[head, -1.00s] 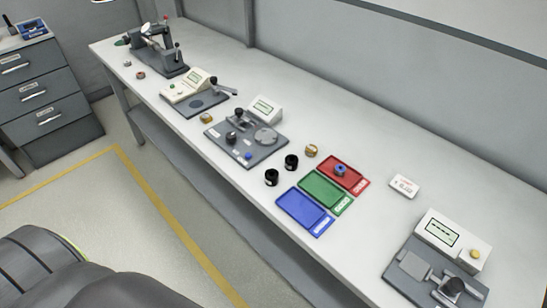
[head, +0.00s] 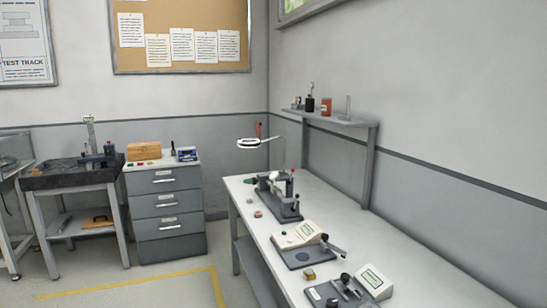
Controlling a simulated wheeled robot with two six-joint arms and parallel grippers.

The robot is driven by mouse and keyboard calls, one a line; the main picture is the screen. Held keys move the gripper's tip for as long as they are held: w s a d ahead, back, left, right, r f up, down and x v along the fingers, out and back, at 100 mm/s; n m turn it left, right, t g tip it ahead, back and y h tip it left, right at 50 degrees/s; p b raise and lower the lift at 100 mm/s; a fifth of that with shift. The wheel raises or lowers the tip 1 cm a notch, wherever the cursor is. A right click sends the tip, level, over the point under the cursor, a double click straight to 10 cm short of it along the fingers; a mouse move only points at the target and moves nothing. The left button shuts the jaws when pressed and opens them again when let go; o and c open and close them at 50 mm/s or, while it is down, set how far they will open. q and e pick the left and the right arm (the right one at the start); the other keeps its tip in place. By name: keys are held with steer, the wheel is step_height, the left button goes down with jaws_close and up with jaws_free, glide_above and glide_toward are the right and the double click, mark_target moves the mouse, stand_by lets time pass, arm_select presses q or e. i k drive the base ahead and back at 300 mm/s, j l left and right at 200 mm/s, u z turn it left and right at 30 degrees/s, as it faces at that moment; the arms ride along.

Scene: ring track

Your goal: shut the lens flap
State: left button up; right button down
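A round white-rimmed magnifier lens (head: 248,143) stands out to the left on an arm above the far end of the long bench. An orange-red handle or tip (head: 258,129) sticks up beside it. I cannot tell which part is the lens flap or how it stands. Below the lens is a dark grey clamp-like fixture (head: 288,207) with a red-tipped post. Neither of my grippers shows in the head view.
The long bench (head: 395,275) also bears a cream device with a display (head: 298,235), a small brass block (head: 309,274) and another display unit (head: 373,281). A drawer cabinet (head: 167,220) and a dark-topped table (head: 70,178) stand at the back left. Floor before them is clear.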

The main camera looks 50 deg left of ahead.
mark_target(258, 124)
steer(key=u, duration=1.6)
steer(key=i+z, duration=0.1)
steer(key=z, duration=0.3)
steer(key=i+j+z, duration=0.1)
steer(key=z, duration=0.25)
steer(key=j+z, duration=0.15)
steer(key=z, duration=0.25)
steer(key=i+j+z, duration=0.25)
steer(key=j, duration=0.3)
steer(key=i+j+z, duration=0.2)
steer(key=j, duration=0.35)
steer(key=j+z, duration=0.25)
steer(key=j, duration=0.3)
steer(key=i+j+z, duration=0.2)
steer(key=j, duration=0.45)
steer(key=k+l, duration=0.05)
steer(key=k, duration=0.05)
